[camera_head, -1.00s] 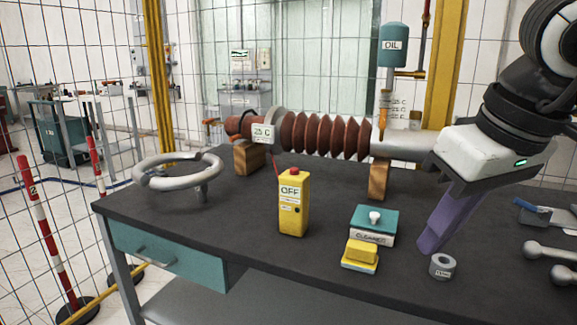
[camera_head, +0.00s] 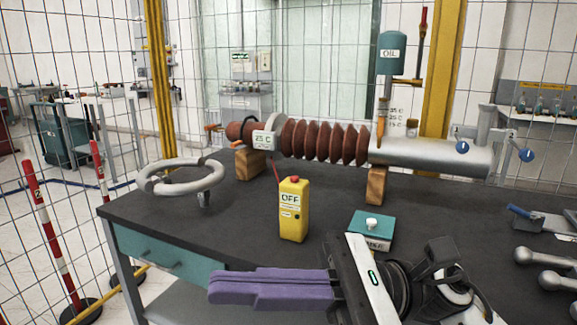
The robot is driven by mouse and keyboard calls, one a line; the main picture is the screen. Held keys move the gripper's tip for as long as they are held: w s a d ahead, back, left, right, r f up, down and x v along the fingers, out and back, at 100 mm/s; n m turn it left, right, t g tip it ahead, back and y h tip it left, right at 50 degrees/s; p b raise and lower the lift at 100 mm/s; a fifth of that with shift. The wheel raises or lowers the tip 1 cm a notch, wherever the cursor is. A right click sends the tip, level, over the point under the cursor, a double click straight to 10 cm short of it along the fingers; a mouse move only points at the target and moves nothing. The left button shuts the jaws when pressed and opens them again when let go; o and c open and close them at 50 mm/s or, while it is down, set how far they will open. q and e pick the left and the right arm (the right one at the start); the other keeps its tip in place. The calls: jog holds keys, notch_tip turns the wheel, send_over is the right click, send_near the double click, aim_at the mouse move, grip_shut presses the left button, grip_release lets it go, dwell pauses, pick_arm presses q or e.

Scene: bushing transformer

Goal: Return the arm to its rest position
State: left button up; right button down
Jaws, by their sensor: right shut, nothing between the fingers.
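My right arm comes in from the bottom right. My left gripper is not in view.
The transformer bushing (camera_head: 325,141) lies on wooden blocks on the dark table (camera_head: 230,225). A yellow OFF box (camera_head: 293,210) stands mid-table. A grey ring (camera_head: 218,178) stands at left. Metal tools (camera_head: 535,254) lie at right. A mesh fence stands behind.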

jog(key=w+d+f+m+t, duration=0.2)
jog(key=w+m+t, duration=0.1)
jog(key=m+t, duration=0.4)
jog(key=w+d+f+m+t+p, duration=0.15)
jog(key=w+m+t, duration=0.3)
jog(key=m, duration=0.55)
jog(key=w+d+f+m+t, duration=0.1)
jog(key=w+d+m+t, duration=0.1)
jog(key=m+t, duration=0.5)
jog(key=w+d+f+m+t+h, duration=0.1)
jog(key=d+f+m+t+h, duration=0.1)
jog(key=d+f+m+h, duration=0.55)
jog(key=w+f+m+t+h, duration=0.15)
jog(key=f+m+h, duration=0.35)
jog(key=f+m, duration=0.6)
jog(key=s+d+f+m+g+h, duration=0.2)
jog(key=s+f+m, duration=0.5)
jog(key=f, duration=0.5)
jog(key=s+d+f+m+g+h+p, duration=0.1)
jog(key=s+d+f+m+g+h, duration=0.2)
jog(key=s+f, duration=0.9)
jog(key=d+m+g, duration=0.2)
jog(key=m+g, duration=0.2)
jog(key=m, duration=0.1)
